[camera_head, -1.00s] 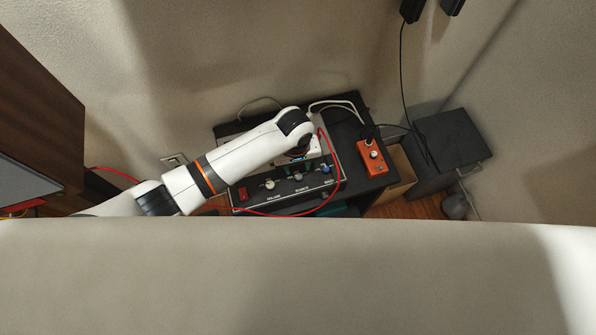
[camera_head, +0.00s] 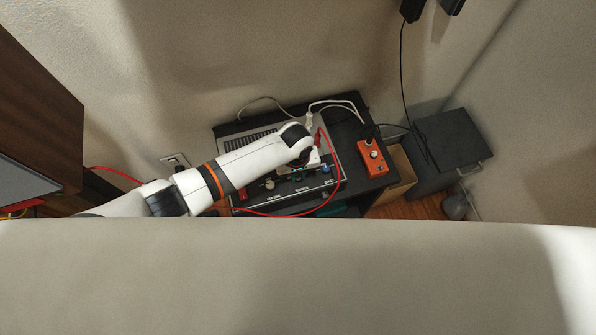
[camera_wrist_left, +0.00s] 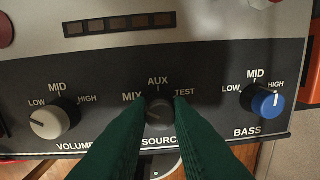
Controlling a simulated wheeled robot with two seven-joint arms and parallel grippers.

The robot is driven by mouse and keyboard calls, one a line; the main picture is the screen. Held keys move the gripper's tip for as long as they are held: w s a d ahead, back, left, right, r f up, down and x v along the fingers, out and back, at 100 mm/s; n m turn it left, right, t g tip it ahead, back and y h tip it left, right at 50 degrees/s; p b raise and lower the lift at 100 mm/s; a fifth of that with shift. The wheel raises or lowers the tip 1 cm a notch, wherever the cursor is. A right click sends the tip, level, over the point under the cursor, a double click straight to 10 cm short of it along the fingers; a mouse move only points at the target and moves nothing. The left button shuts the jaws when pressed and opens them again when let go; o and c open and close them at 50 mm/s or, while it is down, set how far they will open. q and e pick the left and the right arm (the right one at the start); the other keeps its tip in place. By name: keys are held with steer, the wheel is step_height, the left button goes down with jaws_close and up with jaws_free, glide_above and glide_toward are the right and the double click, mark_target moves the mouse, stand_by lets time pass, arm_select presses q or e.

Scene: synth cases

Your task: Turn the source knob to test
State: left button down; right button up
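The source knob (camera_wrist_left: 159,114) is dark grey and sits mid-panel in the left wrist view, below the printed AUX and between MIX and TEST. Its pointer direction is unclear. The green fingers of my left gripper (camera_wrist_left: 160,104) stand on both sides of the knob, their tips at its edges and hiding its sides. I see no clear gap between fingers and knob, but cannot tell if they press on it. In the head view my left wrist and gripper (camera_head: 308,160) are over the dark front panel (camera_head: 262,198). My right gripper is not in view.
A cream volume knob (camera_wrist_left: 52,119) is left of the source knob, a blue bass knob (camera_wrist_left: 266,102) right. A red cable (camera_head: 338,180) loops around the panel's right end. An orange box (camera_head: 372,158) stands right of the unit. A pale surface (camera_head: 300,275) fills the foreground.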

arm_select(q)
steer(key=shift+m, duration=0.3)
steer(key=shift+m+p, duration=0.5)
steer(key=shift+m, duration=0.4)
steer(key=m, duration=0.2)
steer(key=shift+m+p, duration=0.3)
steer(key=shift+p, duration=0.1)
steer(key=m+p, duration=0.1)
steer(key=m, duration=1.1)
steer(key=shift+d+m, duration=0.1)
steer(key=shift+m, duration=0.3)
steer(key=m, duration=0.6)
steer(key=shift+y, duration=0.3)
steer(key=c, duration=1.3)
jaws_free()
